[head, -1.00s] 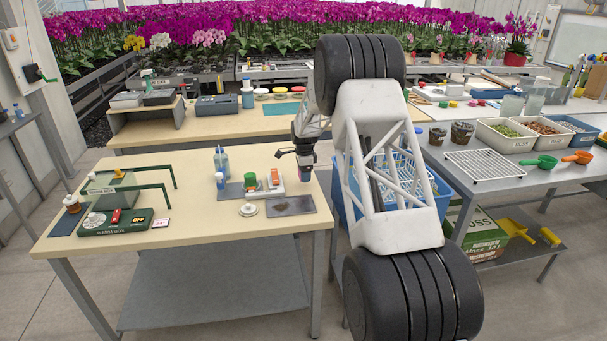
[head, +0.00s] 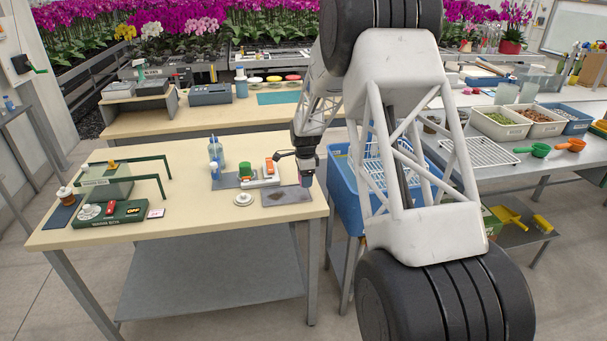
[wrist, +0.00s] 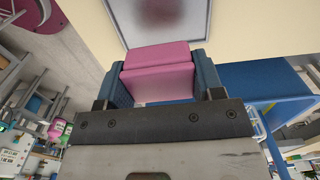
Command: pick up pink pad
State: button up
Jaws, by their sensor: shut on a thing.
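The pink pad (wrist: 160,70) is a block with a pink upper part and a paler pink lower part. In the wrist view it sits between the two blue fingers of my gripper (wrist: 163,78), which is shut on it. In the head view my gripper (head: 305,180) points down at the right end of the wooden table, by the dark grey mat (head: 284,197). The pad shows there only as a small pinkish spot under the gripper. I cannot tell whether it touches the mat.
A white holder (head: 261,182) with orange and green items stands just left of the gripper. A blue crate (head: 350,192) stands right of the table. The table's front middle is clear.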

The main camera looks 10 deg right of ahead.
jog(key=shift+s, duration=0.45)
dwell(0.3)
jog(key=o, duration=0.4)
jog(key=c, duration=0.3)
jog(key=a+r, duration=0.1)
jog(key=a, duration=0.3)
jog(key=w+a+r, duration=0.1)
jog(key=a, duration=0.4)
jog(key=a+r, duration=0.1)
jog(key=a, duration=0.4)
jog(key=shift+w+a+r, duration=0.15)
jog(key=shift+a+r, duration=0.05)
jog(key=shift+a, duration=0.05)
jog(key=shift+c, duration=0.2)
